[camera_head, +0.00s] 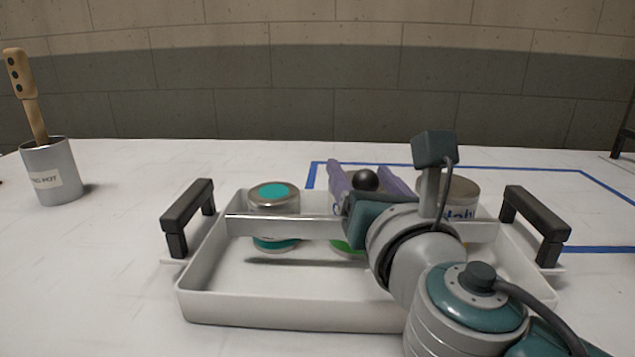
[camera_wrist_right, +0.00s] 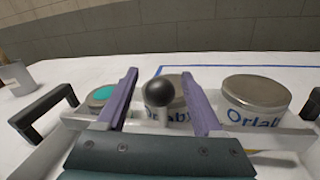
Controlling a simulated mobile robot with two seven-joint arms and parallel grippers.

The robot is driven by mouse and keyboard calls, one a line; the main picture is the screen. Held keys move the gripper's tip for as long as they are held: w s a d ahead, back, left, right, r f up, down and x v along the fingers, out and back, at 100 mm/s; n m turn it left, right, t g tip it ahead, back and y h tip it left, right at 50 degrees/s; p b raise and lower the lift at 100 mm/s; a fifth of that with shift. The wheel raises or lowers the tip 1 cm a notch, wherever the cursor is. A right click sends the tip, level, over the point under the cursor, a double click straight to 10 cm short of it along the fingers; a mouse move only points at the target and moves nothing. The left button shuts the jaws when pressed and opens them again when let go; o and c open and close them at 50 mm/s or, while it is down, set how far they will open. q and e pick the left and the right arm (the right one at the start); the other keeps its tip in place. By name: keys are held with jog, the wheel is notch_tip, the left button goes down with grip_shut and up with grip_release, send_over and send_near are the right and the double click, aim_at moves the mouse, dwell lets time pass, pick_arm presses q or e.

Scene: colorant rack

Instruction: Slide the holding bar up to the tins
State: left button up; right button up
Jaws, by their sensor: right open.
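The holding bar (camera_head: 290,227) is a flat grey metal bar spanning the white tray (camera_head: 290,308) from side to side, in front of the tins. A black ball knob (camera_head: 365,180) stands at its middle. My right gripper (camera_wrist_right: 165,92) is open, its two purple fingers on either side of the knob (camera_wrist_right: 160,95), with gaps visible. The left tin (camera_head: 273,194) has a teal lid patch. The right tin (camera_head: 460,188) has a plain metal lid and blue lettering. A middle tin is mostly hidden behind my gripper. The bar's distance to the tins is hard to judge. My left gripper is not in view.
The tray has black handles at its left (camera_head: 190,220) and right (camera_head: 537,225) ends. A grey pot (camera_head: 50,172) with a wooden-handled tool stands at the far left. Blue tape (camera_head: 480,171) marks the white table behind the tray. The table between pot and tray is clear.

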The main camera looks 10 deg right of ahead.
aim_at(370, 188)
jog(key=s, duration=0.8)
jog(key=shift+a, duration=0.25)
